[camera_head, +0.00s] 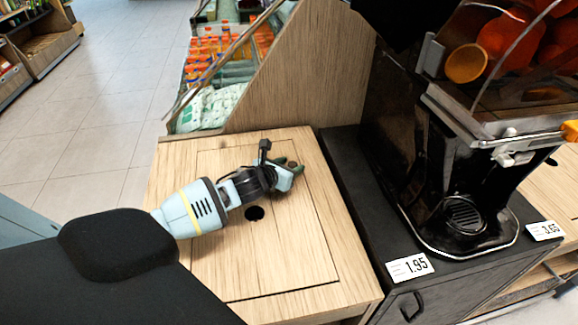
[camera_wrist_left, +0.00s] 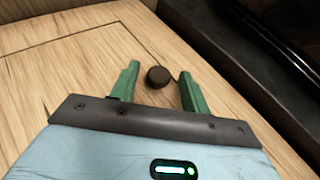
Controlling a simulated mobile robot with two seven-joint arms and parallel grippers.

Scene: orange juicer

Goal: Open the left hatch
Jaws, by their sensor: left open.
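The left hatch (camera_head: 285,255) is a wooden panel outlined by thin seams in the counter top, and it lies flat and closed. A dark round spot (camera_head: 254,213) shows on it below my gripper; I cannot tell if it is a hole or a knob. My left gripper (camera_head: 291,164) is over the far right part of the counter top. In the left wrist view its green fingers stand apart, open, with a small dark round knob (camera_wrist_left: 158,77) between them or just beyond. I cannot tell if they touch it. My right gripper is not in view.
A black juicer (camera_head: 465,215) stands on a dark cabinet (camera_head: 345,170) to the right, with price tags (camera_head: 410,267) along its front edge. A wooden partition (camera_head: 305,75) and shelves of bottles (camera_head: 212,45) rise behind the counter. Open floor (camera_head: 85,120) lies to the left.

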